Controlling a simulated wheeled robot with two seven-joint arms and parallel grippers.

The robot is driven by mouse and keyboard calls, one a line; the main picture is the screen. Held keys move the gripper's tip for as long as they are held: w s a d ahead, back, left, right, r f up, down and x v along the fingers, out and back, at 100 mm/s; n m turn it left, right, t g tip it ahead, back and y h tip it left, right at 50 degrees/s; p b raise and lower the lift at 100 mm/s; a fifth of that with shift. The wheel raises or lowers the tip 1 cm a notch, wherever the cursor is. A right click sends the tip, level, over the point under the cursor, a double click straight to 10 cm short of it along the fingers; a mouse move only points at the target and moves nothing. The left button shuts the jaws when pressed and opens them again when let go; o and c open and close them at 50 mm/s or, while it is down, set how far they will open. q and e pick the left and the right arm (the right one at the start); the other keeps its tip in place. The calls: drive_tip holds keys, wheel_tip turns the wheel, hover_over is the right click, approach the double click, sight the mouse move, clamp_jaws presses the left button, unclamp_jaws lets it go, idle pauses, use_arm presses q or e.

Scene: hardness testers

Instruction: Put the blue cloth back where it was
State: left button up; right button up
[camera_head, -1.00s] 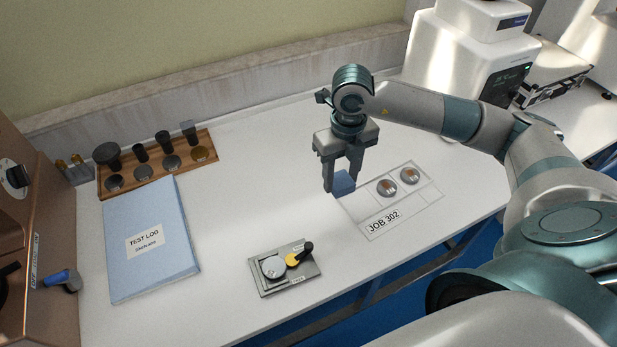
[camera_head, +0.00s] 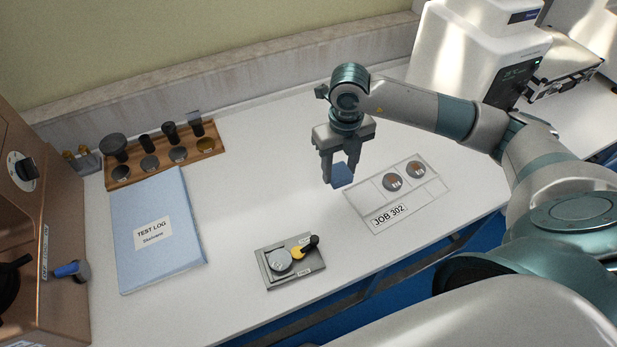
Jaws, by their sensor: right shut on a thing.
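The blue cloth (camera_head: 342,176) is a small, dark blue piece between the fingertips of my right gripper (camera_head: 339,178). The gripper points down and is shut on the cloth, to the left of the JOB 302 tray mat (camera_head: 437,208). Whether the cloth touches the bench is hard to tell. My left gripper is not in view.
Two round samples sit on the JOB 302 mat. A fixture with a yellow-and-black lever (camera_head: 302,250) stands at the front. A blue TEST LOG binder (camera_head: 155,262) and a wooden rack (camera_head: 208,149) lie left. A brown machine (camera_head: 52,215) stands far left. The bench (camera_head: 262,190) is clear between.

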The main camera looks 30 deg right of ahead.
drive_tip(key=w+a+f, duration=0.1)
drive_tip(key=w, duration=0.1)
drive_tip(key=w+a+f+p, duration=0.1)
drive_tip(key=a, duration=0.1)
drive_tip(key=w+a+f+p, duration=0.1)
drive_tip(key=w+f, duration=0.1)
drive_tip(key=shift+w+a, duration=0.35)
drive_tip(key=shift+w+a+f+p, duration=0.2)
drive_tip(key=shift+w+f+p, duration=0.1)
drive_tip(key=shift+f, duration=0.1)
drive_tip(key=shift+f, duration=0.1)
wheel_tip(320, 180, down, 3)
drive_tip(key=shift+f+p, duration=0.15)
drive_tip(key=shift+p, duration=0.8)
drive_tip(key=shift+f, duration=0.25)
drive_tip(key=shift+f, duration=0.15)
drive_tip(key=o, duration=0.9)
drive_tip(key=shift+o, duration=0.2)
